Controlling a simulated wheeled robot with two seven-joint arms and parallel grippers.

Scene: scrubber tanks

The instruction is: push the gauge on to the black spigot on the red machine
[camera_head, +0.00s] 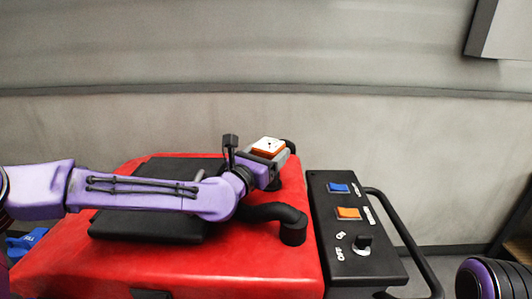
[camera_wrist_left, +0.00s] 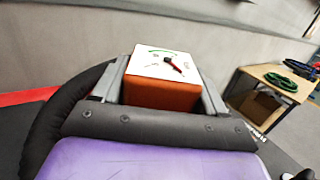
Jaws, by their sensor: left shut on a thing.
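The gauge (camera_head: 268,147) is a small orange block with a white dial face and a dark needle. My left gripper (camera_head: 270,156) is shut on it above the far right part of the red machine (camera_head: 270,268). In the left wrist view the gauge (camera_wrist_left: 162,93) sits between the two grey fingers, dial up, with a red needle. Black fittings show beside and below the gripper, and a bent black pipe (camera_head: 293,228) stands nearer. I cannot tell which is the spigot, or whether the gauge touches it. My right gripper is out of view.
A black control panel (camera_head: 374,266) with blue and orange switches and a knob stands right of the red machine, with a black handle rail (camera_head: 405,238). A black pad (camera_head: 150,226) lies under my left arm. The left wrist view shows a wooden table (camera_wrist_left: 285,84) with green coils (camera_wrist_left: 281,82).

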